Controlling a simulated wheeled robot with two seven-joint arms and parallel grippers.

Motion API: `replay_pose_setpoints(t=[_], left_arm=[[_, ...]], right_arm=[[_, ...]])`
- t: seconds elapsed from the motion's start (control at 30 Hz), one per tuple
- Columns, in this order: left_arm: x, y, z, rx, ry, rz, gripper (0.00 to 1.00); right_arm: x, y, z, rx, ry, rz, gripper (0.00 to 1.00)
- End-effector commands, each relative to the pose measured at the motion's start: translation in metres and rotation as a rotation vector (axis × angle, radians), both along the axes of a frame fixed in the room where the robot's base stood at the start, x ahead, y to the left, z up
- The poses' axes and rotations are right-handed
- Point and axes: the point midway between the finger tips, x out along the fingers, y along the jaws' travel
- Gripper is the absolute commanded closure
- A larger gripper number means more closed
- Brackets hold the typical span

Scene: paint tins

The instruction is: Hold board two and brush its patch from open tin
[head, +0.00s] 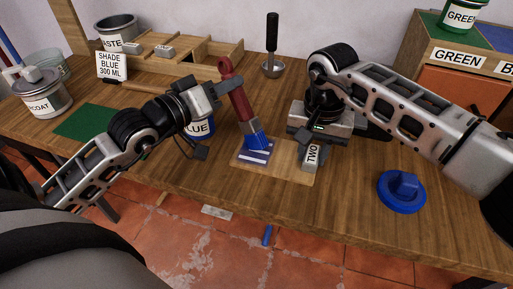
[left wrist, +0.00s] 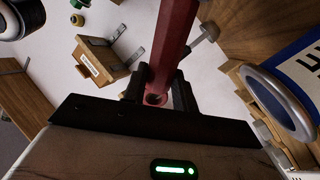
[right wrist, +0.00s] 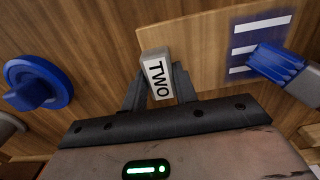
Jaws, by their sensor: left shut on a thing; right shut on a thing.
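My left gripper (head: 222,90) is shut on the red handle of the brush (head: 239,103), which also shows in the left wrist view (left wrist: 173,40). Its blue bristles point down at the blue patch with white stripes (head: 254,156) on the wooden board (head: 290,172); in the right wrist view the bristles (right wrist: 275,65) overlap the patch's edge. My right gripper (head: 318,142) is shut on the grey block marked TWO (right wrist: 157,75) at the board's right side. The tin marked BLUE (head: 202,129) stands behind my left gripper, mostly hidden. A blue lid (head: 402,191) lies on the table.
A SHADE BLUE 300 ML card (head: 112,66), a tin ending in COAT (head: 42,93), a green mat (head: 88,122) and a wooden divided tray (head: 190,62) are at the left. A dark-handled tool (head: 272,45) stands behind. A GREEN-marked cabinet (head: 458,92) is at the right.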

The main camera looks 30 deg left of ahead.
Motion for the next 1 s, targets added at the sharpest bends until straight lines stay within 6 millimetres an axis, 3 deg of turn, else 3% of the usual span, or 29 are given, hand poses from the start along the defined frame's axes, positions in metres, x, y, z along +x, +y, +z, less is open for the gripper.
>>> replay_pose_setpoints(t=[0.63,1.0], left_arm=[[0.001,0.0,-0.005,0.001,-0.002,0.0,0.95],[0.03,0.016,-0.004,0.001,-0.002,0.0,0.95]], right_arm=[[0.0,-0.001,-0.002,-0.002,0.001,-0.001,1.0],[0.0,-0.001,-0.002,-0.002,0.001,-0.001,1.0]])
